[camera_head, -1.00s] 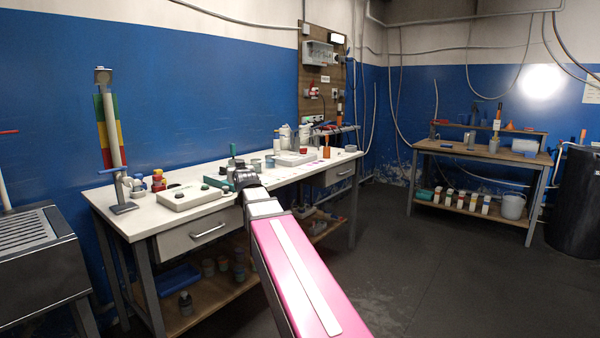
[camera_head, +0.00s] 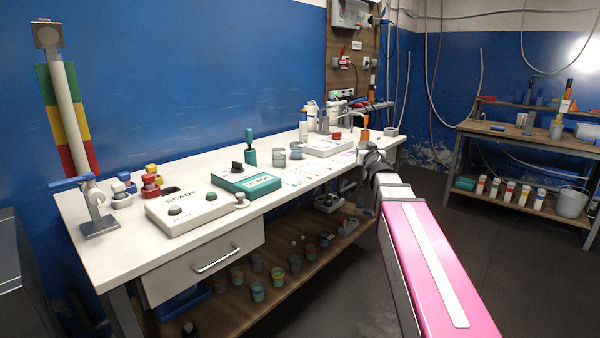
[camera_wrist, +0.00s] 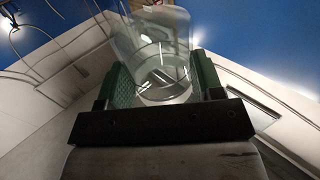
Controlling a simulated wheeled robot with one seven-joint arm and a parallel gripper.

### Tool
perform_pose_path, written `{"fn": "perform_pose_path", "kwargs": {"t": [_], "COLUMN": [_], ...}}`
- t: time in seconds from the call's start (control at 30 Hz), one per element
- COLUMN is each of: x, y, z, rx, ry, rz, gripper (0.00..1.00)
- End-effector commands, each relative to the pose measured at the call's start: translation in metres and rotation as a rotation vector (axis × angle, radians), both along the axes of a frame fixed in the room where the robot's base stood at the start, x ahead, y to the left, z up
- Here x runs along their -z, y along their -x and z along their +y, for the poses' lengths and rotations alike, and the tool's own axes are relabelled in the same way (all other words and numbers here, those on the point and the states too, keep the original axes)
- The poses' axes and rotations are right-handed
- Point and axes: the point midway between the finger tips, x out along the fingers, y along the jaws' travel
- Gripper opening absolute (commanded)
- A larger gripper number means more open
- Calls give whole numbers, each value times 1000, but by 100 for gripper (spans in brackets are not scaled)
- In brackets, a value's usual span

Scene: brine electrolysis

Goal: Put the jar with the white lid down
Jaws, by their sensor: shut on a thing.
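A clear see-through jar (camera_wrist: 150,50) stands between the green finger pads of my gripper (camera_wrist: 162,82) in the wrist view, and the gripper is shut on it. I cannot make out a white lid on it. In the head view my gripper (camera_head: 372,162) is near the front edge of the white-topped bench (camera_head: 130,235), toward its right part. The held jar is not clear there, being small or hidden by my arm. I cannot tell the height of the jar over the bench.
A READY box (camera_head: 190,208), a teal box (camera_head: 246,182) and small cups (camera_head: 279,160) stand on the bench. An orange bottle (camera_head: 363,134) is near its right end. A lower shelf (camera_head: 265,285) holds several pots.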

Motion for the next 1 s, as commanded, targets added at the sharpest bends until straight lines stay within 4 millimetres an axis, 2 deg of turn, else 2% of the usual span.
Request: {"fn": "perform_pose_path", "kwargs": {"t": [0.57,1.0], "x": [36,71], "y": [8,29], "z": [14,48], "rx": [-125,-414], "ry": [-1,-1], "rz": [0,-1], "gripper": [31,31]}}
